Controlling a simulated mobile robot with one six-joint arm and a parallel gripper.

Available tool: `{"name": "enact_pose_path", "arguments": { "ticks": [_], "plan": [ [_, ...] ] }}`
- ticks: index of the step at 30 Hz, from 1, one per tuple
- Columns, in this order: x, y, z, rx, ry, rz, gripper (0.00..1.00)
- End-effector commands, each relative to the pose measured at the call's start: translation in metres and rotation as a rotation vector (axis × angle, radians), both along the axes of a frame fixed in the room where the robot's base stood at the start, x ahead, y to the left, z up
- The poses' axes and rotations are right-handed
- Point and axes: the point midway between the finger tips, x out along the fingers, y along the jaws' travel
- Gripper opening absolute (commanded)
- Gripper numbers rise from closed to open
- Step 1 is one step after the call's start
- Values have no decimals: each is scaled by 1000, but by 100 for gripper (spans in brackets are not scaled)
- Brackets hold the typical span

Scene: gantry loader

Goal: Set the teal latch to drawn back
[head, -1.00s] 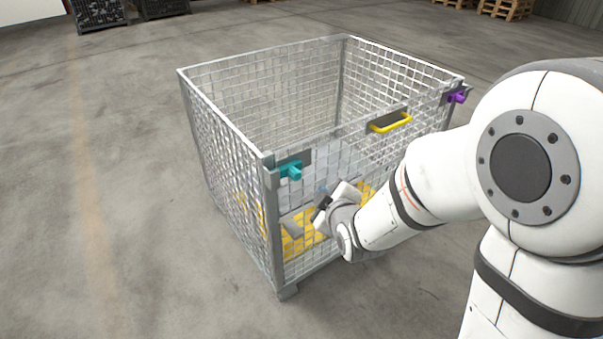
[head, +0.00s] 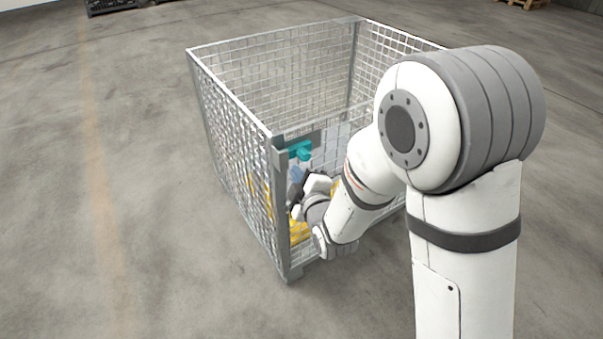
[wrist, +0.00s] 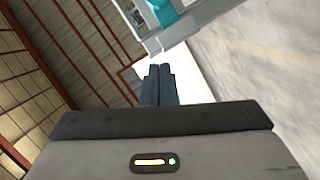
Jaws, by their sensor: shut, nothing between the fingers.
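The teal latch (head: 300,150) sits on a grey plate at the top of the near corner post of the wire-mesh cage (head: 282,215). Its knob sticks out toward my arm. In the wrist view the teal latch (wrist: 163,11) shows at the top edge, partly cut off, on its grey mount. My gripper (head: 298,182) is just below the latch, in front of the cage's front panel, and apart from it. In the wrist view its fingers (wrist: 158,84) are together and empty, with the latch beyond their tips. My arm hides much of the front panel.
Yellow items (head: 300,230) show through the mesh low in the cage. Bare concrete floor (head: 150,220) lies open to the left and front. A dark crate (head: 110,5) and a wooden pallet (head: 525,3) stand far behind.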

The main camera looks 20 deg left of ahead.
Motion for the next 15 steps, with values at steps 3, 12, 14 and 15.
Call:
{"name": "enact_pose_path", "arguments": {
  "ticks": [3,12,14,15],
  "plan": [
    [21,15,-3,-1,1,0,0],
    [69,37,-14,-3,3,-5,0],
    [75,31,-18,-1,2,-5,0],
    [78,29,-20,0,1,-5,0]
  ]
}}
